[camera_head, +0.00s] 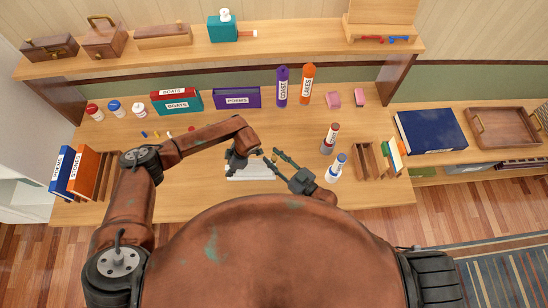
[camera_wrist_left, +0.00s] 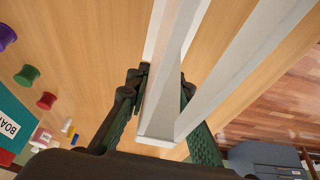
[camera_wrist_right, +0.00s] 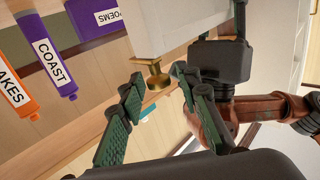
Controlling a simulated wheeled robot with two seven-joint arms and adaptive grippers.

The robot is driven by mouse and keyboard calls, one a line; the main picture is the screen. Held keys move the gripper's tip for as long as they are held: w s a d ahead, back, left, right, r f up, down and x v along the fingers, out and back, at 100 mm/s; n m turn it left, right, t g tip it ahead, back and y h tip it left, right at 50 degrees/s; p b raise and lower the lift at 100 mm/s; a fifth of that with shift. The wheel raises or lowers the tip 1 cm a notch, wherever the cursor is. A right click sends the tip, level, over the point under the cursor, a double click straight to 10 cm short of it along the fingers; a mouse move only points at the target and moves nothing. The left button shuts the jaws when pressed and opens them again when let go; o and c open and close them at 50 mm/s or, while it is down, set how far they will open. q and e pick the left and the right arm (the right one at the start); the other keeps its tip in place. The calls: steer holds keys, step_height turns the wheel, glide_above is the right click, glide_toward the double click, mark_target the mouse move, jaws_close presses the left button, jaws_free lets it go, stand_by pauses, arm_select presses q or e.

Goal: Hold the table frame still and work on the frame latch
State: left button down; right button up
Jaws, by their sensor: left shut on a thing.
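The white table frame (camera_head: 262,174) stands at the front middle of the table. In the left wrist view its pale bars (camera_wrist_left: 178,70) run between my fingers. My left gripper (camera_head: 243,165) is shut on one bar of the frame. In the right wrist view a brass frame latch (camera_wrist_right: 154,72) with a round knob projects from the white frame (camera_wrist_right: 180,22). My right gripper (camera_wrist_right: 156,82) is open, its fingertips on either side of the latch knob; I cannot tell whether they touch it. In the head view the latch is too small to make out clearly.
Purple (camera_head: 282,86) and orange (camera_head: 306,85) tubes stand behind. A red-capped bottle (camera_head: 329,139) and a blue-capped bottle (camera_head: 337,167) stand right of my right gripper. Several small coloured spools lie left, near my left arm. A wooden rack (camera_head: 367,161) is at the right.

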jaws_close()
steer(key=shift+a+r+n+g+y, duration=0.1)
steer(key=shift+a+n+g+y, duration=0.05)
steer(key=shift+n+g+y, duration=1.75)
steer(key=shift+n+g, duration=0.2)
steer(key=shift+g, duration=0.9)
steer(key=shift+n, duration=0.3)
